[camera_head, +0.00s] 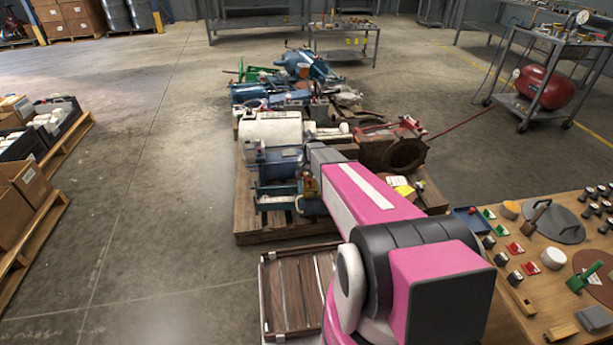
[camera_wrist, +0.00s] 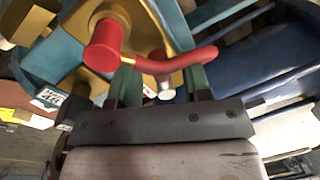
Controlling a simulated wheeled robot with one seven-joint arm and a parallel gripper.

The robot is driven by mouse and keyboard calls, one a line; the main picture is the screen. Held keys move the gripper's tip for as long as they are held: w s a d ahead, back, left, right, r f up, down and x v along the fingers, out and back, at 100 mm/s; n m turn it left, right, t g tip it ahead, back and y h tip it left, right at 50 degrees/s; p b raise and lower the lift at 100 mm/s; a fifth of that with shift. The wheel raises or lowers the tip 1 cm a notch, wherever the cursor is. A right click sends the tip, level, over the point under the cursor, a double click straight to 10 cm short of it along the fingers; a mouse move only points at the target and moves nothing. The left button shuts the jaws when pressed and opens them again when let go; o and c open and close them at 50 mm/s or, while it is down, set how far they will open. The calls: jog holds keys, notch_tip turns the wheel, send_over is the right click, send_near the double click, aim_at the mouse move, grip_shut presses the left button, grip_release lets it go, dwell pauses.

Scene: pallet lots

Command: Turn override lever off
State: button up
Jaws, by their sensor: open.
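A red curved lever (camera_wrist: 180,62) shows in the wrist view, in front of a gold plate (camera_wrist: 145,18) on a teal body. A thick red knob (camera_wrist: 104,46) stands on the same plate to the left. My gripper (camera_wrist: 162,80) is open, with its two green fingers apart and the lever crossing at their tips. I cannot tell whether the fingers touch the lever. A small pale round end shows between the fingers, below the lever. In the head view my pink arm reaches over the pallet and hides most of my gripper and the lever.
A wooden pallet (camera_head: 252,222) carries blue, white and red machine parts close around my arm. A slatted wooden crate (camera_head: 283,300) lies in front of it. A table (camera_head: 530,290) with knobs and tools stands at the right.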

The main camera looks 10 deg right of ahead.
grip_shut()
